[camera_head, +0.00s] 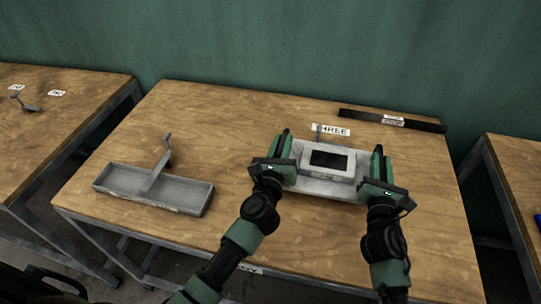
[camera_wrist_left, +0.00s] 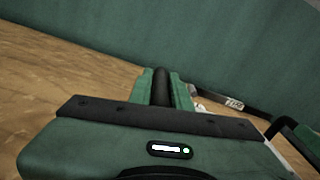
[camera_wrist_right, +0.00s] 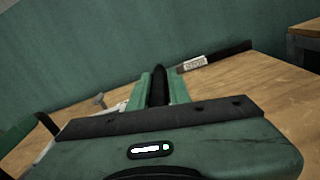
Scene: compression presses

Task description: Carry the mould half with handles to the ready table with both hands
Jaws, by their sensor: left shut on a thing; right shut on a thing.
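The mould half (camera_head: 312,183) is a pale grey block with a dark rectangular recess on top. It is between my two grippers over the right part of the middle table (camera_head: 230,115). My left gripper (camera_head: 283,146) is shut on its left handle, a dark bar that shows between the fingers in the left wrist view (camera_wrist_left: 161,88). My right gripper (camera_head: 379,164) is shut on its right handle, a dark bar in the right wrist view (camera_wrist_right: 159,86). The mould looks about level. I cannot tell whether it touches the tabletop.
A grey tray (camera_head: 120,181) with a scraper-like tool (camera_head: 158,165) lies at the table's left. A label "THREE" (camera_head: 330,130) and a black bar (camera_head: 360,115) marked "STOP" lie behind the mould. Other tables stand left (camera_head: 80,85) and right (camera_head: 515,160), across gaps.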

